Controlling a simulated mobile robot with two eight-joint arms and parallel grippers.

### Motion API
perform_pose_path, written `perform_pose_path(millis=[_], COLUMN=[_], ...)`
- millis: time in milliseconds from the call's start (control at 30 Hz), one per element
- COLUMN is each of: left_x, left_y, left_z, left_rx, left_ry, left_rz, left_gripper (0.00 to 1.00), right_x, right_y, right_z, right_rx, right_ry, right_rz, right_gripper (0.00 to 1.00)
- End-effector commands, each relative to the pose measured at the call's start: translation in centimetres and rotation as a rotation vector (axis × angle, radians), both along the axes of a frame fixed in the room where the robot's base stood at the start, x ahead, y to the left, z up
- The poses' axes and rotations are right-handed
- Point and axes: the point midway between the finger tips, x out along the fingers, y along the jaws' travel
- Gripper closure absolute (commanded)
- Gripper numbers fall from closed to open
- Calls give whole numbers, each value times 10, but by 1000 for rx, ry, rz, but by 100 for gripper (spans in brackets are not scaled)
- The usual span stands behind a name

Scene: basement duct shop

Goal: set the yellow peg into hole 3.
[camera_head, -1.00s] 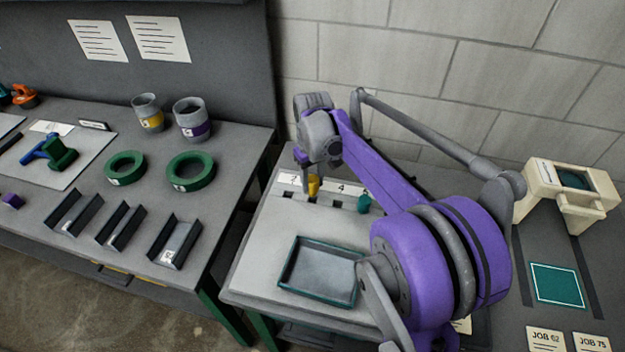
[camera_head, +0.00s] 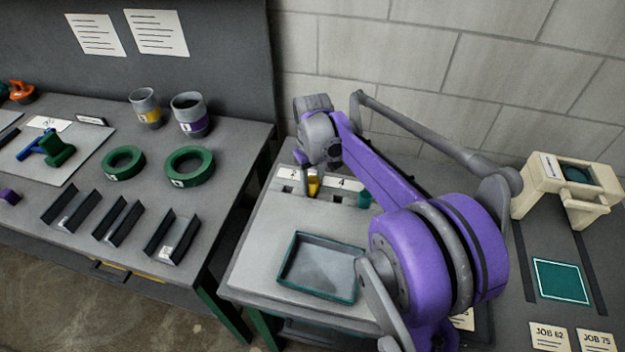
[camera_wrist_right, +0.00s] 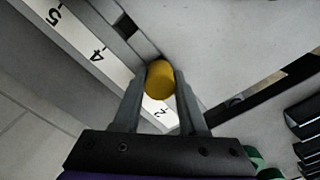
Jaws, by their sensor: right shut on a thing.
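The yellow peg (camera_head: 313,187) is between the fingers of my right gripper (camera_head: 311,184), which is shut on it. The peg is at the middle hole position of the grey hole board (camera_head: 265,235), between labels 2 and 4. It covers that hole, and how deep it sits cannot be told. In the right wrist view the round peg top (camera_wrist_right: 160,80) lies between the two fingertips (camera_wrist_right: 160,90). The label for hole 3 is hidden behind a finger. Empty square holes show on both sides of the peg. My left gripper is not in view.
A teal peg (camera_head: 364,199) stands in the board to the right. A cream device (camera_head: 540,196) stands at the right. The left bench holds green rings (camera_head: 190,182), mugs (camera_head: 187,106) and dark channels (camera_head: 172,238).

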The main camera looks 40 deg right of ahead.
Motion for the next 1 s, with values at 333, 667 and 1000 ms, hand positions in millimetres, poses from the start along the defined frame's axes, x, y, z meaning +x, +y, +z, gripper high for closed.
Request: perform_pose_path(millis=[333,667,1000], left_x=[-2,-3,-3], left_y=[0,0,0], left_z=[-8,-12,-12], left_rx=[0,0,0], left_ry=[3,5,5], left_rz=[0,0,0], left_gripper=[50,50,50], right_x=[0,0,0], right_y=[0,0,0], right_z=[-12,-18,-18], right_rx=[0,0,0], right_ry=[0,0,0], right_rz=[0,0,0], right_gripper=[100,48,24])
